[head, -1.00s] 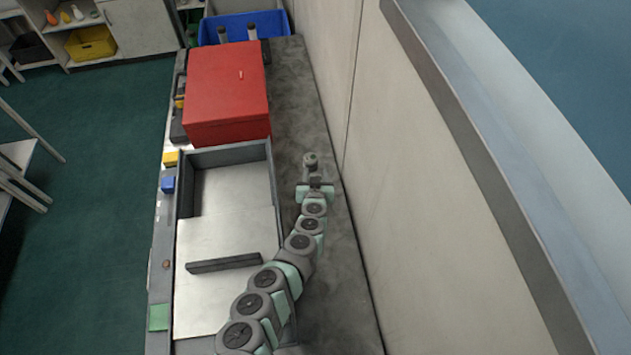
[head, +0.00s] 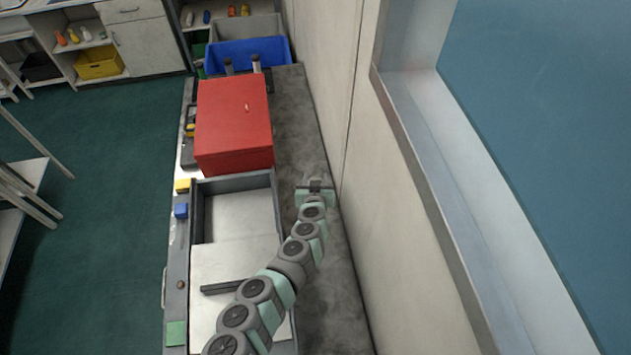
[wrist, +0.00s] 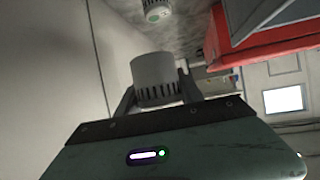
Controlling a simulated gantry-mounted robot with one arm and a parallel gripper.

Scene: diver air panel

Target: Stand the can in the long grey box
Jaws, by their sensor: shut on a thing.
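The can (wrist: 155,72) is a pale grey cylinder with a row of dark slots around one end; it shows in the wrist view between my fingers. My gripper (wrist: 157,98) is shut on it. In the head view my gripper (head: 316,186) is over the dark bench strip by the wall, right of the long grey box; I cannot make out the can there. The long grey box (head: 235,183) has a dark rim. Its far part is open and empty, and a pale lid (head: 235,265) with a dark bar handle covers the near part.
A red box (head: 233,115) stands just beyond the grey box, with a blue bin (head: 270,52) behind it. The wall closes off the right side. A round pale object with a green mark (wrist: 156,9) is cut off at the wrist view's top edge.

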